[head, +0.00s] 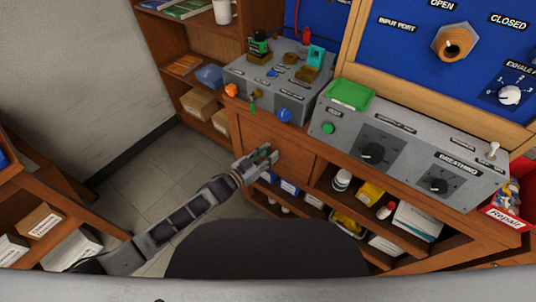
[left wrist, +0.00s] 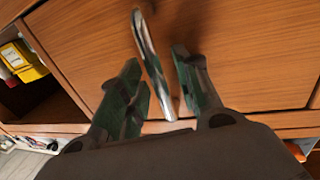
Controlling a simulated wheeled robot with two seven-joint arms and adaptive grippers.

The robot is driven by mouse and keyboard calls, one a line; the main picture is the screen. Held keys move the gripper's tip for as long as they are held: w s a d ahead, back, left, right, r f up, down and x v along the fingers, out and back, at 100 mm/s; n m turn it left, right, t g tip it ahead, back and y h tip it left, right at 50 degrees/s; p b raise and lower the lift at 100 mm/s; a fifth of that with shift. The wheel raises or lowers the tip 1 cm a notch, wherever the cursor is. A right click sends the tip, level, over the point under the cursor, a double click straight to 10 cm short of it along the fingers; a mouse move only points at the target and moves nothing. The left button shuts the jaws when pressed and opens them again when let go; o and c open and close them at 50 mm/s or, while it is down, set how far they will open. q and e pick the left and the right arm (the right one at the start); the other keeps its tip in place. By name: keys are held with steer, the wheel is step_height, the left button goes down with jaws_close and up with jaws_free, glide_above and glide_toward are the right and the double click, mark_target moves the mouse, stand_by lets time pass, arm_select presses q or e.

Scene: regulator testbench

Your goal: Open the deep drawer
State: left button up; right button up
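The deep drawer (head: 292,158) has a plain wooden front below the left part of the bench and looks closed. Its front (left wrist: 240,50) fills most of the left wrist view. A slim metal handle (left wrist: 146,45) stands out from it. My left gripper (head: 262,158) is at the drawer front in the head view. In the left wrist view its green fingers (left wrist: 158,62) are apart, one on each side of the handle, with a visible gap to it. The handle is mostly hidden by the fingers in the head view. My right gripper is not in view.
Open shelves (head: 350,205) with bottles and boxes lie right of the drawer. Grey control boxes (head: 400,150) stand on the bench above. A wooden shelf unit (head: 50,215) with boxes is at the lower left. The floor (head: 150,175) between is clear.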

arm_select(q)
jaws_close()
